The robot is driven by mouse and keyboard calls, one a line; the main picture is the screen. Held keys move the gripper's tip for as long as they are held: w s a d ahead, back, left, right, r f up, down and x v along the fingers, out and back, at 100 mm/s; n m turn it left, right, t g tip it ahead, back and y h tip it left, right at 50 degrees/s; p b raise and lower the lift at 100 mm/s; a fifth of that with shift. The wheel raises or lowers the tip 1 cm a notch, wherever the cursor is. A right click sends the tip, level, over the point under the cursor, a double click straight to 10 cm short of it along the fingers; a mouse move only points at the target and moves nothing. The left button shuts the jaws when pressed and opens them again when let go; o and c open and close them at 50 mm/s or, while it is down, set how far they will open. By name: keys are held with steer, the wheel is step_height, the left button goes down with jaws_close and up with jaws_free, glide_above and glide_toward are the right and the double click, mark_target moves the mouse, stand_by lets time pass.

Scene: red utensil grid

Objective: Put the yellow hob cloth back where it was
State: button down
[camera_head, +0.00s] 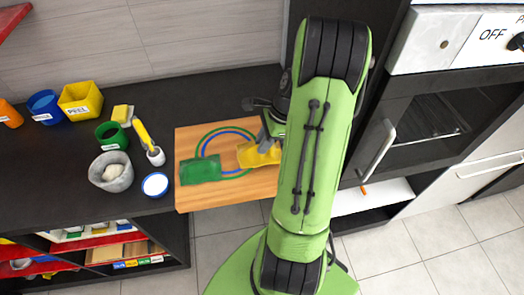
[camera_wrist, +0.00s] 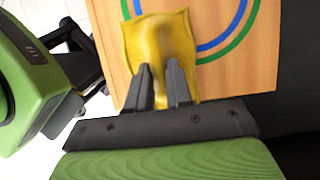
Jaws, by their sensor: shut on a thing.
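The yellow hob cloth (camera_head: 256,155) is at the right part of a wooden board, next to my green arm. In the wrist view the yellow cloth (camera_wrist: 160,40) lies between and beyond the dark fingers of my gripper (camera_wrist: 163,82), which is shut on its near edge. In the head view my gripper (camera_head: 266,138) is partly hidden by my arm. I cannot tell whether the cloth touches the board or hangs just above it. A green cloth (camera_head: 200,171) lies flat on the left of the board.
The wooden board (camera_head: 225,198) bears blue and green rings and sits on the dark counter (camera_head: 150,95). Left of it stand a grey bowl (camera_head: 108,180), a white-and-blue dish (camera_head: 155,184), a green cup (camera_head: 109,141) and a yellow bin (camera_head: 80,100). An oven (camera_head: 430,120) is on the right.

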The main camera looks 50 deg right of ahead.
steer(key=shift+f+b, duration=0.4)
steer(key=shift+f, duration=1.5)
steer(key=c, duration=1)
jaws_free()
steer(key=p+v, duration=0.3)
steer(key=v, duration=0.9)
step_height(320, 180, up, 5)
steer(key=n+h, duration=0.1)
steer(key=n, duration=0.4)
glide_above(257, 157)
steer(key=s+a+r+n+h, duration=0.1)
steer(key=a+r+n, duration=0.2)
steer(key=a+n, duration=0.15)
steer(key=a+r+n+h, duration=0.1)
steer(key=a+r+n, duration=0.15)
steer(key=a, duration=0.35)
steer(key=s+a+n+t, duration=0.1)
steer(key=s+a+n, duration=0.1)
steer(key=s+n, duration=0.1)
steer(key=s+a+r+n+t, duration=0.1)
steer(key=s+a+n, duration=0.2)
steer(key=n, duration=0.2)
steer(key=s+a+r+n+t, duration=0.1)
steer(key=s+a+n, duration=0.2)
steer(key=n, duration=0.1)
steer(key=shift+s+n+h, duration=0.1)
steer(key=shift+n+h, duration=0.3)
